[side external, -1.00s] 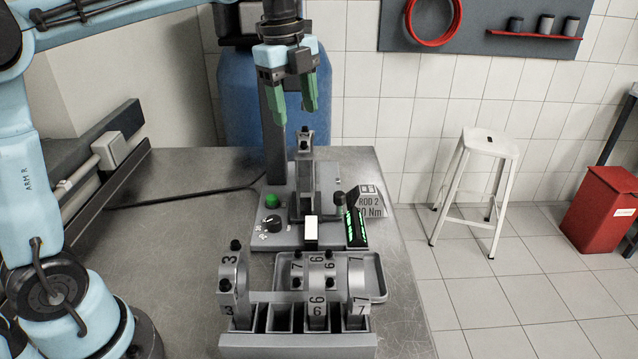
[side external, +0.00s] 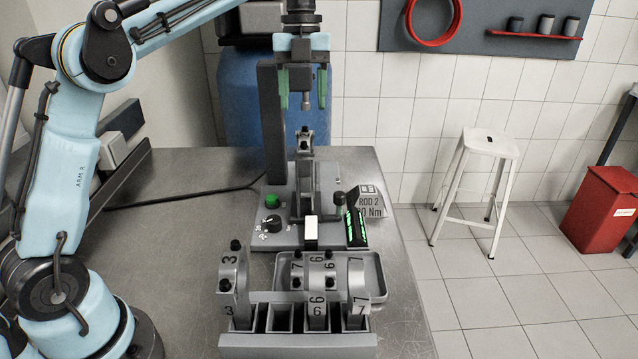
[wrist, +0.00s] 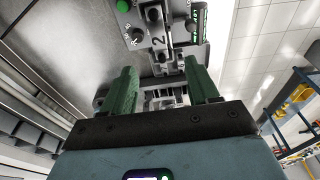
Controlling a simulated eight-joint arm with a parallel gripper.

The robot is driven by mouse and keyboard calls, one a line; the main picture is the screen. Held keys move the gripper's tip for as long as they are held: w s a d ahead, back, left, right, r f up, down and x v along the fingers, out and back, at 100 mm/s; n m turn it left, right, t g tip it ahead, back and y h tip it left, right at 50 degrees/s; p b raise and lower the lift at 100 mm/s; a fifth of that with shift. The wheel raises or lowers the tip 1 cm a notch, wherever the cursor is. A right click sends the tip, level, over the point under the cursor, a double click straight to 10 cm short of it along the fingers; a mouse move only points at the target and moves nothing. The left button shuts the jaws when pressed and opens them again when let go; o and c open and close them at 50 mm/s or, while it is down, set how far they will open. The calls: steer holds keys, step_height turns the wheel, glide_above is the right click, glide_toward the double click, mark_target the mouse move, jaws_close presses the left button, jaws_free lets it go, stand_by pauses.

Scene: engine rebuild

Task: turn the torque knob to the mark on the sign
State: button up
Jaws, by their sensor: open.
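The torque knob (side external: 271,223) is a small black dial with a light pointer line and pale scale marks, on the grey station base left of the upright rod fixture. In the wrist view the knob (wrist: 138,36) shows near the top. The sign (side external: 371,200) is a grey plate at the base's right; it reads "ROD 2" and a torque in Nm whose first digit is partly hidden by a black lever. My gripper (side external: 305,104) has green fingers, hangs above the rod fixture, well above the knob, and is open and empty. The wrist view shows both fingers (wrist: 162,88) apart.
A green button (side external: 271,200) sits behind the knob. The rod fixture (side external: 305,180) and a dark column (side external: 271,130) rise nearby. A rack (side external: 297,340) of numbered caps and a tray (side external: 377,268) stand in front. The left table surface is clear except for a cable.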

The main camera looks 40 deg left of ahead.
steer(key=shift+r, duration=1.95)
steer(key=r+n+t+y, duration=0.1)
steer(key=n, duration=3)
glide_above(274, 219)
steer(key=shift+f, duration=14)
